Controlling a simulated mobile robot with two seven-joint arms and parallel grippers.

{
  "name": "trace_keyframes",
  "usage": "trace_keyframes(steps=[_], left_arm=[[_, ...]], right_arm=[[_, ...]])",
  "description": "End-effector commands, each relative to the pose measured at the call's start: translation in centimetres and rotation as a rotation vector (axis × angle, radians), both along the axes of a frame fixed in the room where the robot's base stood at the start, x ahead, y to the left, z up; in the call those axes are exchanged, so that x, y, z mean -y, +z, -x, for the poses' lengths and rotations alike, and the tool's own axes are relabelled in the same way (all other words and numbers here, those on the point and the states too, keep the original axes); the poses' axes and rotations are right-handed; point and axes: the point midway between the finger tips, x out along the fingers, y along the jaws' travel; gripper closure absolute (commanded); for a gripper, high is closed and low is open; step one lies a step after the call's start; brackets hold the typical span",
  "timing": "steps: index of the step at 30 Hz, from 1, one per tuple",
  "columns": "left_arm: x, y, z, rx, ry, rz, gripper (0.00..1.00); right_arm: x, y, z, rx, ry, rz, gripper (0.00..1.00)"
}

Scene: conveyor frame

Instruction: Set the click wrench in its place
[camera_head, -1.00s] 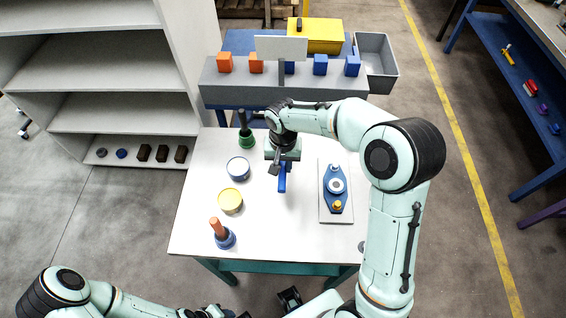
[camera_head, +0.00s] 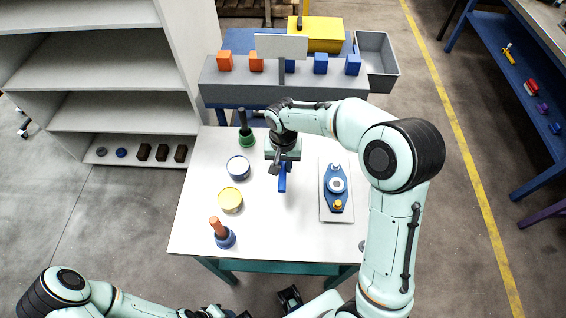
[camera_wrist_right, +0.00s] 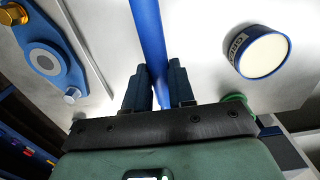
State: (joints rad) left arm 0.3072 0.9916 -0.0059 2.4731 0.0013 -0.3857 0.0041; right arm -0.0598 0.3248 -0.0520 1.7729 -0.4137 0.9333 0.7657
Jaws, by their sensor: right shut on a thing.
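My right gripper (camera_head: 280,166) is shut on a blue bar-like tool, which I take to be the click wrench (camera_head: 282,181), above the middle of the white table. In the right wrist view the blue shaft (camera_wrist_right: 150,35) runs between the two dark fingers (camera_wrist_right: 160,88) and out of the top of the picture. The far end of the tool is hidden behind the gripper in the head view. Of my left arm, links and dark parts show at the bottom edge; its fingers cannot be made out clearly.
On the table (camera_head: 255,240) stand a blue-rimmed tin (camera_head: 238,168), a yellow tin (camera_head: 230,200), a green-based holder (camera_head: 247,141) and a blue-based holder with an orange handle (camera_head: 222,234). A blue fixture with bolts (camera_head: 336,188) lies on a pale plate at right. The front middle is clear.

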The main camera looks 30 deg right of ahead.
Motion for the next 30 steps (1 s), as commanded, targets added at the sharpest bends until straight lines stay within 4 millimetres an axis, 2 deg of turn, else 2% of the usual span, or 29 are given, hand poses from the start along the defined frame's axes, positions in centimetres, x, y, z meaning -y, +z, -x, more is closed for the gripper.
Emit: trace_keyframes(steps=[21, 30], left_arm=[[0.0, -1.6, 0.8, -0.009, 0.000, 0.000, 0.57], [0.0, -1.8, 0.9, -0.010, 0.000, 0.000, 0.57]], right_arm=[[0.0, -2.2, 0.0, 0.001, 0.001, 0.000, 1.00], [0.0, -2.5, -0.1, 0.001, 0.001, 0.000, 1.00]])
